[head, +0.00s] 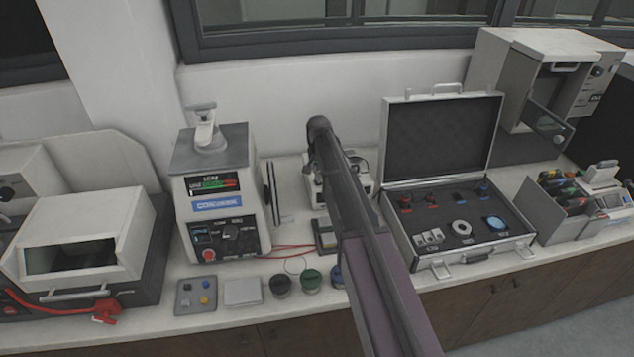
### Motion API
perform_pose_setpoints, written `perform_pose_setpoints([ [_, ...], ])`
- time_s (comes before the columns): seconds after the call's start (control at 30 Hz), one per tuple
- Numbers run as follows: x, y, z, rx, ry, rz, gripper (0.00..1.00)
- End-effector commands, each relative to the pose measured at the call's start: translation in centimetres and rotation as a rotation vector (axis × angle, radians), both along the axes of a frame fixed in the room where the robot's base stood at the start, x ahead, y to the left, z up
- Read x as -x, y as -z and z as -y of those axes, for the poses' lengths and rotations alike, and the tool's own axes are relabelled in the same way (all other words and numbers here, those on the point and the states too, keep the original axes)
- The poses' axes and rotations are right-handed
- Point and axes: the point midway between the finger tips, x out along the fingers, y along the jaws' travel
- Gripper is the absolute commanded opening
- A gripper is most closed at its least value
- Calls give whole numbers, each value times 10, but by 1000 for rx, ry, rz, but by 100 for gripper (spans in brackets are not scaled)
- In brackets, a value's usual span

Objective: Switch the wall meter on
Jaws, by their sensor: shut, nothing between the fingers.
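I cannot pick out a wall meter with certainty; no meter shows on the bare wall (290,95). A grey and white bench instrument (215,190) stands left of centre, with a small lit display, a blue label and a dark control panel with a red button at its lower left. Whether it is on cannot be read from this alone. My arm rises from the bottom and crosses the middle of the view, its top end near a partly hidden white device (312,188). My gripper is not visible.
An open case (440,140) with small parts in foam lies right of my arm. A white box-shaped machine (85,240) stands at left. Red cables cross the counter.

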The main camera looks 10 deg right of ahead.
Motion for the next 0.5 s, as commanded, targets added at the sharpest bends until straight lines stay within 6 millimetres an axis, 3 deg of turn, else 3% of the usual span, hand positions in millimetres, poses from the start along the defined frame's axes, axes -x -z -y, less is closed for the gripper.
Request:
perform_pose_setpoints([
  [0.5,0,6,0,0,0,0,0],
])
